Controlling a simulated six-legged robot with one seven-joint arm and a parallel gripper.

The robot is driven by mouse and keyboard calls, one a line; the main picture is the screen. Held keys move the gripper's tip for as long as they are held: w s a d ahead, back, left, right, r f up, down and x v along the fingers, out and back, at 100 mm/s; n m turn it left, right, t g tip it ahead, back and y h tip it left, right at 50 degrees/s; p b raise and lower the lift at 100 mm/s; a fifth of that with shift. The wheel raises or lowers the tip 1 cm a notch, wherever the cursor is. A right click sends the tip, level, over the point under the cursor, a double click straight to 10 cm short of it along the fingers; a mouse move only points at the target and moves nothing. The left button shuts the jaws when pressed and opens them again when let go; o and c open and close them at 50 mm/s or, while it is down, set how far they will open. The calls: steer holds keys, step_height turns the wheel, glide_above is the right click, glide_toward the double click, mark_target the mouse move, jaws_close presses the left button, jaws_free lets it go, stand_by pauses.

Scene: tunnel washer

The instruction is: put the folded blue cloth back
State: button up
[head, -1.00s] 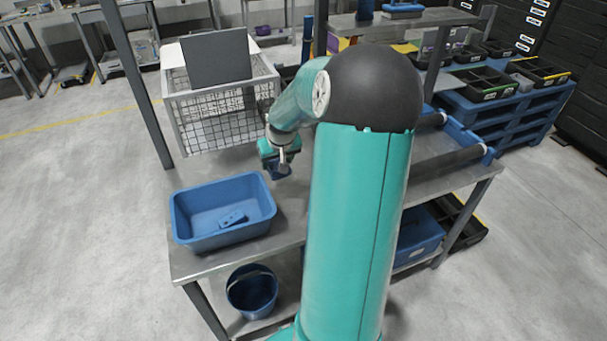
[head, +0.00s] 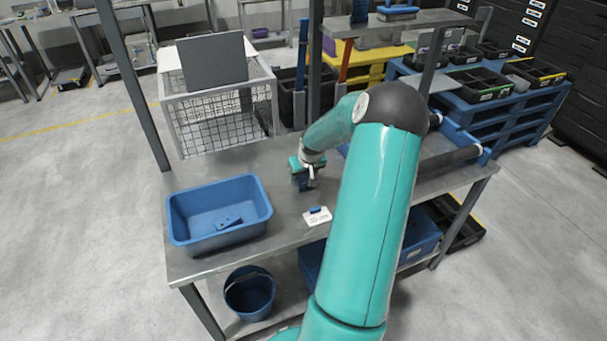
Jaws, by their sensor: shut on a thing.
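My gripper (head: 308,182) is low over the grey metal table, right of the blue bin. It is shut on a small dark blue thing, which looks like the folded blue cloth (head: 300,184). The fingers hide part of it, and I cannot tell whether it touches the table top. The blue bin (head: 184,240) stands at the table's left end, with a small blue item (head: 229,223) lying in it.
A wire cage (head: 210,132) with a grey panel stands behind. A blue bucket (head: 250,295) is below. The table between bin and gripper is clear.

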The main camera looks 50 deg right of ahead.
steer(key=o, duration=1)
steer(key=shift+f, duration=0.1)
steer(key=shift+o, duration=0.2)
steer(key=v, duration=1.2)
steer(key=w+a+r+n, duration=0.1)
steer(key=a+r, duration=0.3)
steer(key=a, duration=0.4)
steer(key=w+a+r+n+h, duration=0.1)
steer(key=a+r, duration=0.3)
steer(key=a, duration=0.5)
steer(key=w+a+r+n, duration=0.1)
steer(key=a+r, duration=0.3)
steer(key=a, duration=0.4)
steer(key=s+a+r+n+t+y, duration=0.1)
steer(key=s+a+r, duration=0.1)
steer(key=s+a, duration=0.4)
steer(key=s+a+r+n+y, duration=0.2)
steer(key=s+a, duration=0.4)
steer(key=a, duration=0.9)
steer(key=shift+s+r+t, duration=0.25)
steer(key=shift+r+t, duration=0.15)
steer(key=shift+r, duration=0.45)
